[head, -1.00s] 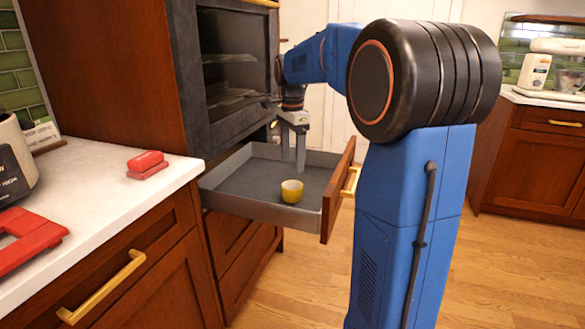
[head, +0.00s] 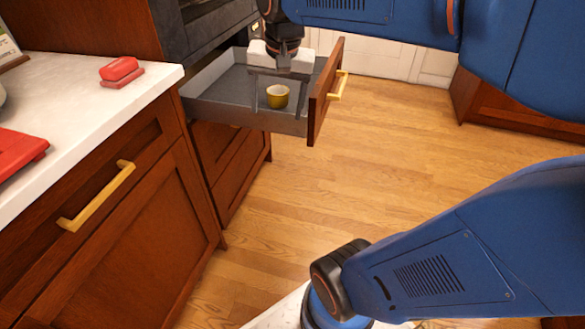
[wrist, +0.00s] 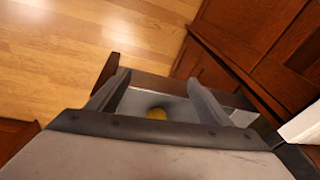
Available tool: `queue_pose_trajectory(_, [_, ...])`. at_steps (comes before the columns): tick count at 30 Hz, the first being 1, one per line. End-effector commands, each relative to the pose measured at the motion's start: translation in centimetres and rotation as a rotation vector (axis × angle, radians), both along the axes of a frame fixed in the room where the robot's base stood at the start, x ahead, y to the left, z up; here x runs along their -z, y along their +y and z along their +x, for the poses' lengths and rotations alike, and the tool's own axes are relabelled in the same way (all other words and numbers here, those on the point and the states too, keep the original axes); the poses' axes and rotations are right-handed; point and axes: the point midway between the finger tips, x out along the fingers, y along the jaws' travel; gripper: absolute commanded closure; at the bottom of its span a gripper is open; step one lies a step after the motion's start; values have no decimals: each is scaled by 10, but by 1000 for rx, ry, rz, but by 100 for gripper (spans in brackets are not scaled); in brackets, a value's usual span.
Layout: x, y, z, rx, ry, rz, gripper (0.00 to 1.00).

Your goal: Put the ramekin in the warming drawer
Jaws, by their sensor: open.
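The small yellow ramekin (head: 277,97) stands upright on the grey floor of the pulled-out warming drawer (head: 222,91). In the wrist view the ramekin (wrist: 156,113) shows partly, between the finger bases and close to the gripper's body. My gripper (head: 279,108) is open, with its fingers pointing down. In the head view one finger shows on each side of the ramekin, with none seen touching it. The fingers also show spread in the wrist view (wrist: 157,80). How far the fingertips are above the drawer floor is hard to tell.
The drawer's wooden front has a brass handle (head: 340,86). A white counter (head: 90,110) at the left holds a red butter dish (head: 121,72) and another red object (head: 18,150). The wooden floor (head: 400,150) is open to the right of the drawer.

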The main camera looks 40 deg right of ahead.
Motion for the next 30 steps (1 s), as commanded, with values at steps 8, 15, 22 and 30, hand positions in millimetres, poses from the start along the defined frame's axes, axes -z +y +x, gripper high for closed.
queue_pose_trajectory(8, [38,26,-67,-342,-80,-88,27])
queue_pose_trajectory(15, [75,40,-112,-605,-140,-172,27])
queue_pose_trajectory(22, [89,43,-125,-694,-160,-204,27])
queue_pose_trajectory(30, [89,43,-125,-695,-160,-204,27])
